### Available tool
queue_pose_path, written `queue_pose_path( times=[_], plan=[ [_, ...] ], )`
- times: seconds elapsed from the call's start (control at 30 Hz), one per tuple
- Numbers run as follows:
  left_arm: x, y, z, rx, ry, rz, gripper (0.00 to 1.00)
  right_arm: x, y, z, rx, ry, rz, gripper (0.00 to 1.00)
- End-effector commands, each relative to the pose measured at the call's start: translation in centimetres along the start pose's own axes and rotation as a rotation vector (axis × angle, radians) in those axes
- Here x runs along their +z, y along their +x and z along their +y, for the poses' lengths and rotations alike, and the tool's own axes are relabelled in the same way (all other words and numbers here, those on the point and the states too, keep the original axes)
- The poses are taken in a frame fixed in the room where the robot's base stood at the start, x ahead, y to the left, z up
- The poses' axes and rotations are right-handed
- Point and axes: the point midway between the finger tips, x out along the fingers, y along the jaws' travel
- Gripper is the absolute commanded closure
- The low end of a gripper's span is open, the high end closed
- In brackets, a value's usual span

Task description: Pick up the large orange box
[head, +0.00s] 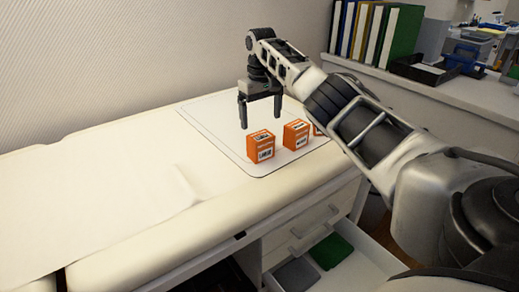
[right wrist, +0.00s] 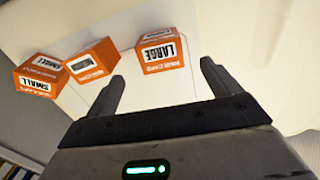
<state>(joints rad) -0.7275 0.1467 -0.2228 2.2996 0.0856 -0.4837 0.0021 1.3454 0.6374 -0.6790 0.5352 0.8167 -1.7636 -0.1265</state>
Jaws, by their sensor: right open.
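The large orange box (head: 261,146) stands upright on the outlined mat (head: 215,130) on the padded white bench, leftmost of the orange boxes. In the right wrist view, the large orange box (right wrist: 161,54) shows its "LARGE" label, beyond and roughly between the fingertips. My right gripper (head: 261,121) is open and empty, pointing down just above and behind this box, apart from it. Its two fingers also show in the right wrist view (right wrist: 162,72). My left gripper is not in view.
An open drawer (head: 350,275) is below the bench. Binders (head: 372,35) stand on the ledge. The bench's left side is clear.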

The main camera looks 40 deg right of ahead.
Motion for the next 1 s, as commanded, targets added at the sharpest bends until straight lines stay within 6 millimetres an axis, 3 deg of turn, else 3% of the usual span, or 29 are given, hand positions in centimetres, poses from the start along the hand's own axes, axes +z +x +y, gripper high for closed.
queue_pose_path(
  times=[0.1,0.37,0.63,1.0],
  plan=[
    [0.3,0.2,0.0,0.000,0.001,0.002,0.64,0.0,2.5,0.0,0.000,0.000,-0.002,0.11],
    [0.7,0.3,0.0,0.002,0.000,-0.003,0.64,0.0,4.5,0.0,0.000,-0.001,0.001,0.11],
    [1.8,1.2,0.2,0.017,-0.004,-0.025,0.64,0.0,8.4,0.0,0.001,-0.001,-0.001,0.11],
    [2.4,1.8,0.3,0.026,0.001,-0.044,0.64,0.0,9.3,-0.1,0.000,-0.001,0.002,0.14]
  ],
)
